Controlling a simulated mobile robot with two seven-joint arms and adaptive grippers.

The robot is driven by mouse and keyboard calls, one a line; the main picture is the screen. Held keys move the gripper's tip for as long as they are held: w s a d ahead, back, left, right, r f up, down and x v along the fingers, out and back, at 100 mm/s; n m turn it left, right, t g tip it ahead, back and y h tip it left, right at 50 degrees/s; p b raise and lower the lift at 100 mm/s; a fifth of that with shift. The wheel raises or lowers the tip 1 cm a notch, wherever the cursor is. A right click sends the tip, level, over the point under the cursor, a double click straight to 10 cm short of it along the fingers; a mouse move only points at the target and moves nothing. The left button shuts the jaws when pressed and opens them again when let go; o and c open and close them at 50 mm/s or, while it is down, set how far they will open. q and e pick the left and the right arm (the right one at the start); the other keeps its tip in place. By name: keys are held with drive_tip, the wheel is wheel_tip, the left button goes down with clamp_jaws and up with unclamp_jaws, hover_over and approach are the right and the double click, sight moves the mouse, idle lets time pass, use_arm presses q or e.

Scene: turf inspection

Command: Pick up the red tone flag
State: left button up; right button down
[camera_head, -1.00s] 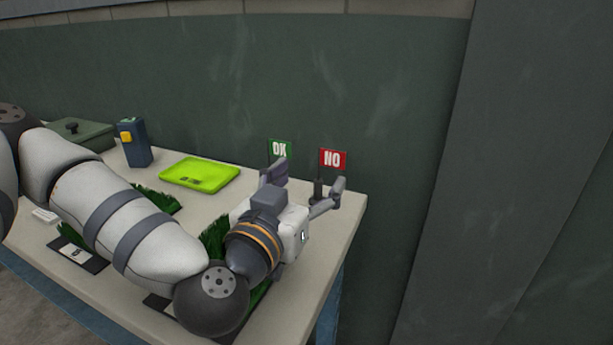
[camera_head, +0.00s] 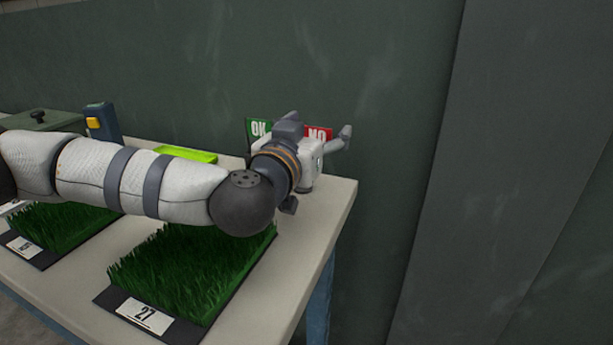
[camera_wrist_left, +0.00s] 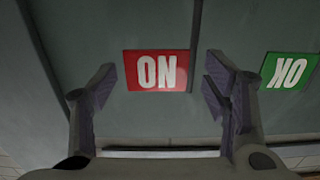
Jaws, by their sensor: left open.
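The red flag (camera_head: 319,133) marked NO stands at the back right of the table, partly hidden behind my left gripper (camera_head: 322,139) in the head view. In the left wrist view the red flag (camera_wrist_left: 157,71) appears upside down, between the two open fingers of the left gripper (camera_wrist_left: 160,90). The fingers do not visibly touch it. Its pole is not clearly seen. The green OK flag (camera_head: 259,130) stands just left of it; in the left wrist view the green flag (camera_wrist_left: 288,72) lies outside the right-hand finger. My right gripper is not in view.
A turf sample labelled 27 (camera_head: 190,275) lies on the table (camera_head: 318,225) below my left arm, with another turf sample (camera_head: 62,228) further left. A lime tray (camera_head: 185,153), a blue device (camera_head: 103,122) and a green box (camera_head: 42,121) stand behind. A wall closes the back.

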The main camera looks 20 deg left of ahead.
use_arm(q)
drive_tip(key=c, duration=1.3)
